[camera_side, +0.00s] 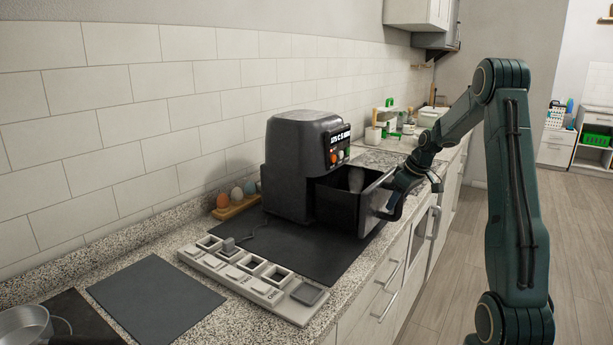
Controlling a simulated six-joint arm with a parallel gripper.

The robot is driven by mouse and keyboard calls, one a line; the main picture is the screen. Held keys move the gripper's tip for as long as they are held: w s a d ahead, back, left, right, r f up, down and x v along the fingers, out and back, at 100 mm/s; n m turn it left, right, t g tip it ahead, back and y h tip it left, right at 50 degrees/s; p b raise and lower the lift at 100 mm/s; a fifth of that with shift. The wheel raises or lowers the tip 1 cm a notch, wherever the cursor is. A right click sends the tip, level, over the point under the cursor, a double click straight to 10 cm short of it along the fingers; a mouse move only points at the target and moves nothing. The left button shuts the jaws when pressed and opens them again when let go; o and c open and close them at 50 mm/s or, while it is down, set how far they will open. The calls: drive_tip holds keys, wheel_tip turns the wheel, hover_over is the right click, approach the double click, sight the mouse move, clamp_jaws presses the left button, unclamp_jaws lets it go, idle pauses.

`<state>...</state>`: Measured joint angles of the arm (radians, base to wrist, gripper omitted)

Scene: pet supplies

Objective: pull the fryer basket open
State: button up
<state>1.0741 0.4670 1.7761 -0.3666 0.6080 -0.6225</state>
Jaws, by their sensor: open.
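The air fryer (292,165) is a dark box standing on a dark mat on the counter. My gripper (392,205) is at the basket's front, where the handle would be. The gripper is open. Its fingers and the basket front overlap in this view, so I cannot tell whether they touch. The handle itself is mostly hidden by the gripper.
A light tray with several compartments (218,264) lies on the counter in front of the dark mat (290,247). An egg holder (236,208) stands left of the fryer. A mug (373,137) and other items stand behind. A metal pot (24,326) sits at lower left.

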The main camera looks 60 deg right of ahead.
drive_tip(key=r, duration=0.6)
drive_tip(key=s+r, duration=0.1)
drive_tip(key=r, duration=0.2)
drive_tip(key=shift+r, duration=0.2)
drive_tip(key=shift+w+a, duration=0.1)
drive_tip(key=shift+a, duration=0.05)
drive_tip(key=shift+w+a+r, duration=0.15)
drive_tip(key=shift+a, duration=0.15)
drive_tip(key=w+a+r+n, duration=0.1)
drive_tip(key=a+r, duration=0.2)
drive_tip(key=a, duration=0.8)
drive_tip(key=w+a+r, duration=0.1)
drive_tip(key=a+r, duration=0.2)
drive_tip(key=a, duration=0.9)
drive_tip(key=s+a+f+n+t, duration=0.1)
drive_tip(key=s+a+f, duration=0.2)
drive_tip(key=s+a, duration=1.1)
drive_tip(key=shift+s+a+y, duration=0.3)
drive_tip(key=shift+a+y, duration=0.1)
drive_tip(key=shift+a, duration=0.7)
